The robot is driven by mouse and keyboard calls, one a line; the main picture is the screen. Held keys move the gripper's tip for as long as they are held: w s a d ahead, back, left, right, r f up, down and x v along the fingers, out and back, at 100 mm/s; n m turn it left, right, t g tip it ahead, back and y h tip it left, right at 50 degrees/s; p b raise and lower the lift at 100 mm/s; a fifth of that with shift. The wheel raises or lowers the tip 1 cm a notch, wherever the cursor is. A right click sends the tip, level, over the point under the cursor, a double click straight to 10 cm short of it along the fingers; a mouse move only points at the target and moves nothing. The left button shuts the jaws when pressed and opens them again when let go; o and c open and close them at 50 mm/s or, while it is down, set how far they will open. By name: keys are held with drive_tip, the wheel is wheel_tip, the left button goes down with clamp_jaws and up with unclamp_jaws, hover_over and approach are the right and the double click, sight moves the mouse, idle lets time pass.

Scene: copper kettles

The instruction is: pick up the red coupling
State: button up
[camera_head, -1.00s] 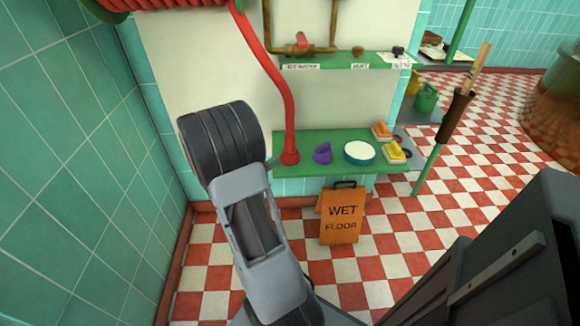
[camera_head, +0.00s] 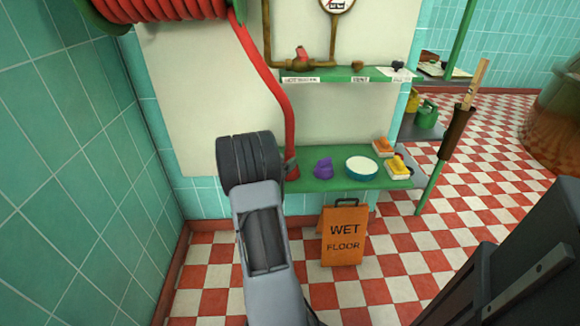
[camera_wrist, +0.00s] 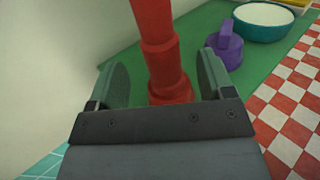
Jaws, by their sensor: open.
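The red coupling (camera_wrist: 168,86) is the thick stepped end of the red hose. It stands upright on the green shelf (camera_wrist: 262,72) by the pale wall. In the head view the coupling (camera_head: 292,168) shows just right of my arm's dark end, partly hidden by it. In the wrist view my gripper (camera_wrist: 160,80) is open, with one green-grey finger on each side of the coupling and visible gaps to both. The foot of the coupling is partly hidden behind my gripper's body.
A purple object (camera_head: 323,168), a white-topped teal bowl (camera_head: 361,169) and yellow (camera_head: 398,167) and orange (camera_head: 382,147) sponges or brushes sit on the shelf to the right. A wet-floor sign (camera_head: 343,236) stands below. A tiled wall (camera_head: 70,160) closes the left side.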

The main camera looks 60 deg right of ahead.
sight(286, 157)
drive_tip(key=shift+s+d+f+b, duration=0.1)
drive_tip(key=shift+d+b, duration=0.15)
drive_tip(key=shift+d, duration=0.85)
drive_tip(key=shift+s+d+f+b, duration=0.1)
drive_tip(key=shift+d+b, duration=0.15)
drive_tip(key=shift+d, duration=0.8)
drive_tip(key=shift+c, duration=0.2)
drive_tip(key=c, duration=0.9)
